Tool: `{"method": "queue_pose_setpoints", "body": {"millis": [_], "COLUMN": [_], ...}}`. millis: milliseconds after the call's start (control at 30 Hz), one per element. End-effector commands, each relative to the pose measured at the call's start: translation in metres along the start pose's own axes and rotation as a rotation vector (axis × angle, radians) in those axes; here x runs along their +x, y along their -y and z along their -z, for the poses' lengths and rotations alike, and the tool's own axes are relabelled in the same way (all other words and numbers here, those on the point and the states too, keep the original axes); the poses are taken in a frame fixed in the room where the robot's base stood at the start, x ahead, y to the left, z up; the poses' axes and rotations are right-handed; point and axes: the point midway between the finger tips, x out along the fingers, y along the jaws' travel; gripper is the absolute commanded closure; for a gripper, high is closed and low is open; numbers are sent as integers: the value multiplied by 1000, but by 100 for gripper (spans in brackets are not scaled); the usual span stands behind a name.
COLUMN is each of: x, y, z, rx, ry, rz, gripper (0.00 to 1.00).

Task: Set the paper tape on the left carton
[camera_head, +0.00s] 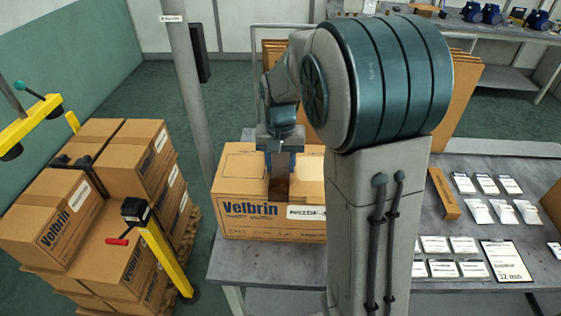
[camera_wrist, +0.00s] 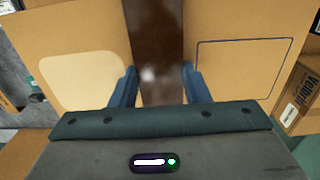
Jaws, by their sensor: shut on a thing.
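The carton (camera_head: 240,205) printed "Velbrin" stands closed at the left end of the grey bench. My gripper (camera_head: 279,165) is at this carton, pointing down, and is shut on the brown paper tape (camera_head: 279,188), which shows in front of the carton's upper front face. In the wrist view the tape (camera_wrist: 156,45) is a dark, shiny brown band between the blue fingers of my gripper (camera_wrist: 159,85). Tan carton surface (camera_wrist: 225,20) lies on both sides, with a pale patch at left and a dark outlined rectangle at right. I cannot tell whether the tape touches the carton.
Stacked cartons (camera_head: 120,185) stand on a pallet at left, beside a yellow post (camera_head: 165,255). A grey pole (camera_head: 190,85) rises behind the bench. At right the bench (camera_head: 465,205) holds bagged packets, cards, a clipboard (camera_head: 505,260) and a narrow brown box (camera_head: 443,193). My arm hides the middle.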

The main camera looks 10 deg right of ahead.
Motion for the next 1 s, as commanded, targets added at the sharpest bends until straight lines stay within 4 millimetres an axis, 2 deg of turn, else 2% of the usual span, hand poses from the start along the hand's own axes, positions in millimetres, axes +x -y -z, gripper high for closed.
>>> {"method": "queue_pose_setpoints", "body": {"millis": [467, 500, 600, 1000], "x": [8, 9, 9, 11], "y": [0, 0, -1, -6], "z": [-1, -1, -1, -1], "rx": [0, 0, 1, 10], "ry": [4, 4, 6, 11], "rz": [-1, -1, -2, -7], "gripper": [83, 55, 32, 32]}}
